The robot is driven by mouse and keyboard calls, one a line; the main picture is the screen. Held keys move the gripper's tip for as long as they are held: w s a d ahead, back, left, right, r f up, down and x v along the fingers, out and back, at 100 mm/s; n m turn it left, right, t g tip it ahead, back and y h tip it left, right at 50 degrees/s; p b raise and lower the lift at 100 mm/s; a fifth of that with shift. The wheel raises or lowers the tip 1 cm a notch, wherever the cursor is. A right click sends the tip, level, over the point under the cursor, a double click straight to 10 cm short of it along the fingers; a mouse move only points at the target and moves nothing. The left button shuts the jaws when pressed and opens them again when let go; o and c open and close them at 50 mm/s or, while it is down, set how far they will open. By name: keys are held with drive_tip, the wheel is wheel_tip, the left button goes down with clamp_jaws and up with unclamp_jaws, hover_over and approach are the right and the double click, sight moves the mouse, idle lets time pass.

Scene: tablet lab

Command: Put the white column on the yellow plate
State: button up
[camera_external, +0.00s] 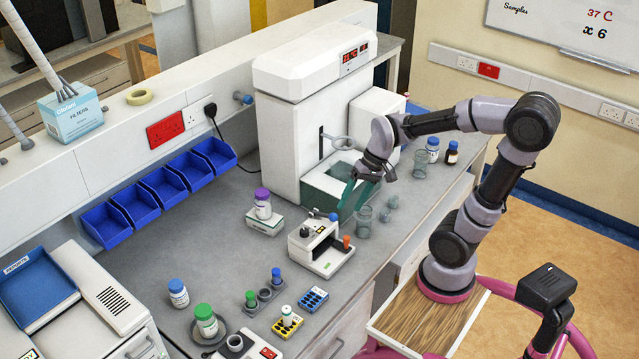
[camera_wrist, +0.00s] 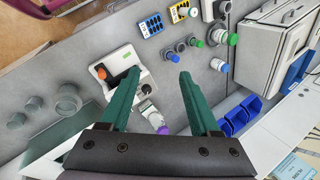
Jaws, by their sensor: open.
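The yellow plate (camera_external: 287,328) is a small yellow block with dark holes near the front of the bench; the wrist view shows it at the top (camera_wrist: 179,13).
A white press (camera_external: 328,262) with an orange knob stands between my gripper and the plate. A blue block (camera_external: 314,299) sits beside the plate. Glass beakers (camera_external: 363,222) stand below right of my gripper. Green-capped (camera_external: 206,322) and purple-capped bottles (camera_external: 263,205) stand farther left.

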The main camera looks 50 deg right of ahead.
drive_tip(key=s+d+r+n+t+h, duration=0.1)
drive_tip(key=s+d+r+t+h, duration=0.1)
drive_tip(key=d+r+t, duration=0.3)
wheel_tip(320, 180, up, 3)
drive_tip(key=shift+s+d+f+h, duration=0.2)
drive_tip(key=shift+s+d+h, duration=0.2)
drive_tip(key=shift+s+d, duration=0.6)
drive_tip(key=shift+w, duration=0.1)
